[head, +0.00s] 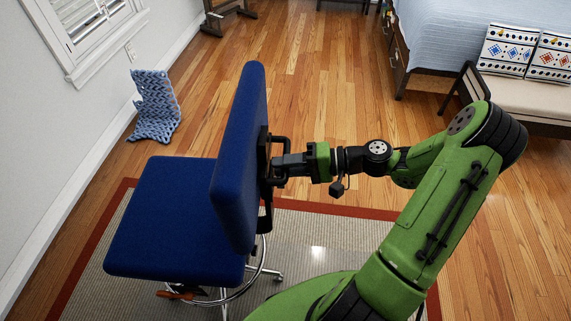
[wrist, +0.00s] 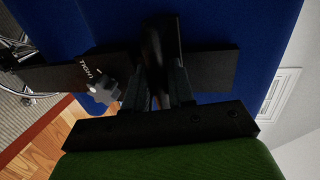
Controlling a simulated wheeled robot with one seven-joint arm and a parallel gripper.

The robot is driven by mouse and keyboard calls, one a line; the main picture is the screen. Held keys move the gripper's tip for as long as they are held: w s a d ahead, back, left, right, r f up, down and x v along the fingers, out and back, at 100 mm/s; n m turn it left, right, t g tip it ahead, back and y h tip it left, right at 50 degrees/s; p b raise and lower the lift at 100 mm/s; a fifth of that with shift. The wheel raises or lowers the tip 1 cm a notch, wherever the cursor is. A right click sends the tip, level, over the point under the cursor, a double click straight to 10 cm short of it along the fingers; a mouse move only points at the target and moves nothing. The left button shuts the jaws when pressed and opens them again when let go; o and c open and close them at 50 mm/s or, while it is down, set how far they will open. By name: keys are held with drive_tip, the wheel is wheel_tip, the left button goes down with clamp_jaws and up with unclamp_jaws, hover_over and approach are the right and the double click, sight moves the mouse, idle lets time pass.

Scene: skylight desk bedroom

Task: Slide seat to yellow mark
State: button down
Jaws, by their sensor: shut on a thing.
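The seat is a blue office chair with a flat cushion (head: 170,225) and an upright backrest (head: 238,150), on a chrome ring base with casters. My gripper (head: 272,168) reaches in from the right and is shut on the black handle (head: 262,190) behind the backrest. In the wrist view, the fingers (wrist: 160,88) close around a black bar in front of the blue backrest (wrist: 110,22). A knob sits left of them. No yellow mark can be made out. The floor behind and under the chair is partly hidden.
The chair stands on a beige rug with a red border (head: 320,207). A blue knitted piece (head: 155,108) is by the left wall. A bed (head: 450,35) and a cushioned bench (head: 515,95) are at upper right. Bare wood floor (head: 290,50) lies open beyond the chair.

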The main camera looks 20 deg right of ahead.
wheel_tip(320, 180, up, 7)
drive_tip(key=p, duration=0.6)
drive_tip(key=shift+r+p, duration=0.2)
drive_tip(key=shift+p, duration=0.1)
drive_tip(key=shift+f, duration=0.15)
drive_tip(key=c, duration=1.1)
unclamp_jaws()
drive_tip(key=shift+d, duration=0.1)
drive_tip(key=p+v, duration=0.2)
drive_tip(key=v, duration=1.3)
drive_tip(key=shift+s+d+p, duration=0.2)
drive_tip(key=shift+d+p, duration=0.1)
drive_tip(key=shift+a, duration=0.1)
